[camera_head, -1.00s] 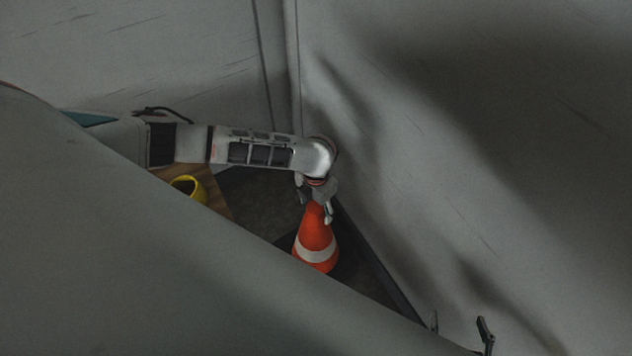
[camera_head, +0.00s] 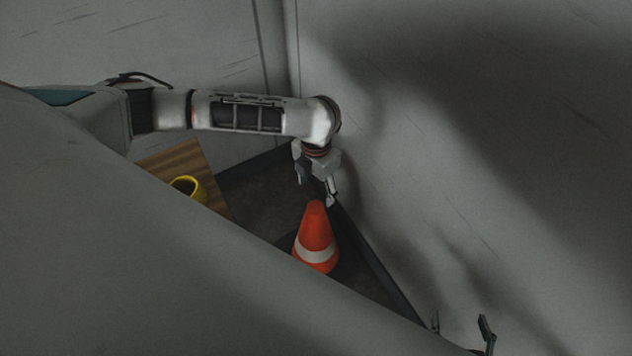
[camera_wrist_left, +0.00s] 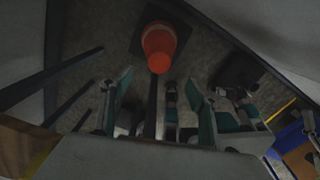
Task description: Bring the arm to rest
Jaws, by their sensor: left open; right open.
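My left arm reaches in from the left in the head view. Its gripper (camera_head: 315,190) points down, open and empty, just above the tip of an orange traffic cone. The cone (camera_head: 316,232) has a white band and stands upright on the dark floor; its lower edge is partly hidden by a large grey surface. In the left wrist view the cone (camera_wrist_left: 159,46) is beyond the spread fingers (camera_wrist_left: 160,95), with nothing between them. Only the finger ends of my right gripper (camera_head: 461,324) show at the bottom right, spread apart.
A wooden surface (camera_head: 172,158) with a yellow, round, open-topped object (camera_head: 187,188) lies left of the cone. Grey walls (camera_head: 450,130) rise close behind and right of the left gripper. A blue object (camera_wrist_left: 288,140) shows at the lower right in the left wrist view.

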